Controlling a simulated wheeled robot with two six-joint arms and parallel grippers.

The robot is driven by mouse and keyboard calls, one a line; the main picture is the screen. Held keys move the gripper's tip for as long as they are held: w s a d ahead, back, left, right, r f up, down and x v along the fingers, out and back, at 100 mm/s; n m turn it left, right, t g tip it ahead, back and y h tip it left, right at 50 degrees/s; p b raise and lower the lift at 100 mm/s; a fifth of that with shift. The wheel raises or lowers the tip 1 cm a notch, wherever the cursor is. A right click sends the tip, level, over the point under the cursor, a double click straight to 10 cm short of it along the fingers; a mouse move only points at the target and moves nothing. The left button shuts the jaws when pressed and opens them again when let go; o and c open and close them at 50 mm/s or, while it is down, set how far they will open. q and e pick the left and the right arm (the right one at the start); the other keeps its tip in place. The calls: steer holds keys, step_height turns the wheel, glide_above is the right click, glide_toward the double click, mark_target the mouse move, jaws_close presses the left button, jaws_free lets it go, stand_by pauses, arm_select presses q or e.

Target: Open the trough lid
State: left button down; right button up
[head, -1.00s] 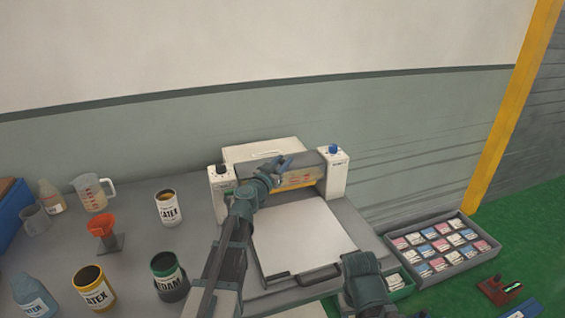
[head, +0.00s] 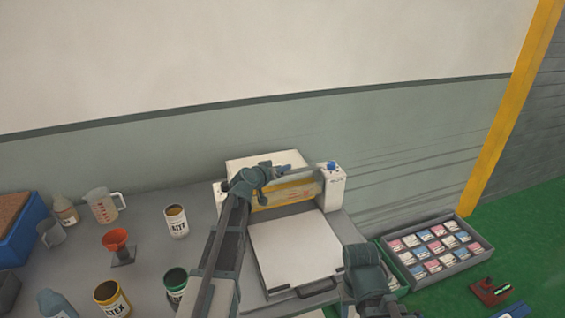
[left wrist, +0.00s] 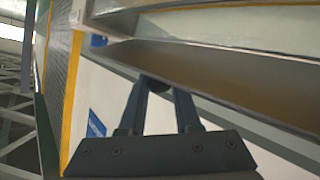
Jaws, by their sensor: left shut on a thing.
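The machine with the trough (head: 334,188) stands at the back of the table, with a white plate (head: 295,245) in front. Its lid (head: 303,180) is a grey panel at the top between the two white end posts. It is tilted up, and a yellow labelled strip (head: 290,194) shows below it. My left gripper (head: 284,169) is at the lid's upper edge. In the left wrist view its two fingers (left wrist: 160,88) close on a small dark part at the lid's edge, likely its handle. My right arm shows at the lower right; its gripper is not visible.
Cans (head: 176,221), a measuring jug (head: 104,205), an orange funnel (head: 117,243) and a blue crate (head: 22,240) stand on the left. A tray of small packets (head: 438,250) lies at the right. The wall is close behind the machine.

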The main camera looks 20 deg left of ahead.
arm_select(q)
steer(key=w+n+g+p, duration=0.1)
steer(key=p, duration=0.1)
steer(key=w+a+r+g+h+p, duration=0.1)
steer(key=p, duration=0.1)
steer(key=w+a+r+n+g+p, duration=0.1)
steer(key=g+p, duration=0.1)
steer(key=shift+w+a+r+n, duration=0.1)
steer(key=shift+w+r+n, duration=0.1)
steer(key=shift+n, duration=0.1)
steer(key=shift+w+a+n+g+h+p, duration=0.4)
steer(key=shift+w+g+h+p, duration=0.1)
steer(key=shift+g+p, duration=0.25)
steer(key=shift+w+a+f+n+g+h+p, duration=0.2)
steer(key=shift+w+a+n+g+h, duration=0.35)
steer(key=shift+g, duration=0.25)
steer(key=shift+w+a+f+n+g+h+p, duration=0.1)
steer(key=shift+w+a+f+n+g+h, duration=0.15)
steer(key=shift+w+n+g+h, duration=0.35)
steer(key=shift+g, duration=0.35)
